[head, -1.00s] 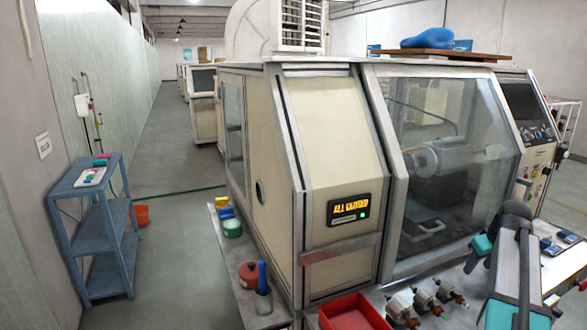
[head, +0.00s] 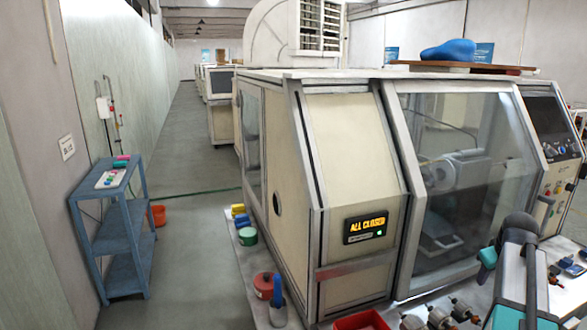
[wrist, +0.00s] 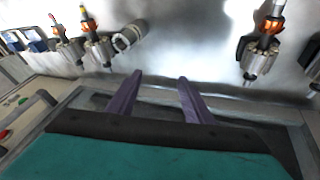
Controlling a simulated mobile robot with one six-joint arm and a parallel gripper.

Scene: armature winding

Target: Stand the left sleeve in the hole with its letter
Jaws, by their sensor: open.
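My gripper (wrist: 160,92) shows in the wrist view as two purple fingers, apart and empty. In the head view my arm is at the lower right, in front of the machine. No sleeve or lettered hole can be made out for certain. The blue shelf (head: 122,213) at the left bears a white board (head: 111,179) with small pink, green and blue pieces on and beside it. They are too small for me to tell whether they are sleeves or to read letters. My gripper is far from the shelf.
A large beige machine (head: 345,130) with a closed glass front fills the middle. Several armatures (head: 438,320) and a red tray (head: 362,321) are at its front. Red (head: 263,286) and green (head: 247,236) pots stand left of it. An orange bucket (head: 157,214) is beside the shelf. The aisle floor is clear.

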